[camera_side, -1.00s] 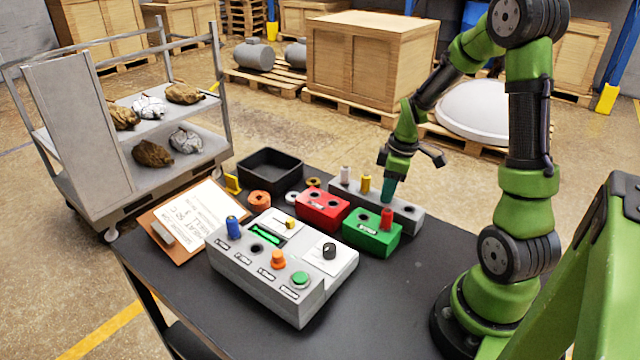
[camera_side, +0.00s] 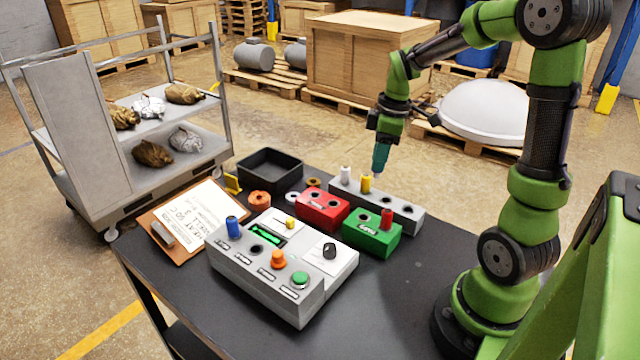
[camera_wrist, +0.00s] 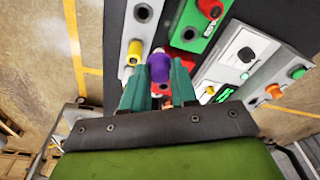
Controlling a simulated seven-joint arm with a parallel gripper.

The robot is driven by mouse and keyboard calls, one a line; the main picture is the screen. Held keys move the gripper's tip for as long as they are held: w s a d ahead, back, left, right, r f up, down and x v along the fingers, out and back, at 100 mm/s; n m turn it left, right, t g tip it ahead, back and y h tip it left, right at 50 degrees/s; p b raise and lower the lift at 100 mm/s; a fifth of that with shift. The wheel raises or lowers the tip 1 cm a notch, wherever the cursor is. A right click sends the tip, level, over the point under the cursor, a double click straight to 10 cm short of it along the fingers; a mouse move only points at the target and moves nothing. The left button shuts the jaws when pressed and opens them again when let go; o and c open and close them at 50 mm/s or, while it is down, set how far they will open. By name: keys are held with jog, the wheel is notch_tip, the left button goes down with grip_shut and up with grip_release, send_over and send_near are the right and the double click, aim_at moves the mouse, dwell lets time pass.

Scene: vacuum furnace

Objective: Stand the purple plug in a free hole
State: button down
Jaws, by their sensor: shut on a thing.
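My gripper (camera_side: 381,150) is shut on the purple plug (camera_wrist: 158,66), which shows between the green fingertips in the wrist view. In the side view the fingers hide nearly all of the plug, with only a pale tip below them. The gripper is raised above the grey rack (camera_side: 414,217), behind the yellow plug (camera_side: 366,183). The red block (camera_side: 318,214) shows open holes. The green block (camera_side: 362,235) holds a red plug (camera_side: 387,217) and shows another hole.
A control box (camera_side: 265,277) with a blue plug (camera_side: 233,226), an orange plug (camera_side: 278,259) and a green button (camera_side: 300,279) stands in front. A black tray (camera_side: 270,173), rings and a clipboard (camera_side: 186,222) lie to the left.

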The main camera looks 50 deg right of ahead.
jog(key=w+a+n, duration=0.3)
jog(key=a+n, duration=0.1)
jog(key=a, duration=0.6)
jog(key=w+a+r+n+g+y, duration=0.1)
jog(key=w+a+n, duration=0.2)
jog(key=a, duration=0.7)
jog(key=w+a+n, duration=0.3)
jog(key=a+n, duration=0.1)
jog(key=a, duration=0.6)
jog(key=shift+w+d+f, duration=0.1)
jog(key=shift+f, duration=0.95)
jog(key=shift+w+d+f, duration=0.1)
jog(key=shift+f, duration=0.95)
jog(key=shift+f, duration=0.6)
jog(key=shift+f, duration=0.35)
jog(key=shift+f, duration=0.45)
jog(key=shift+c, duration=2)
grip_release()
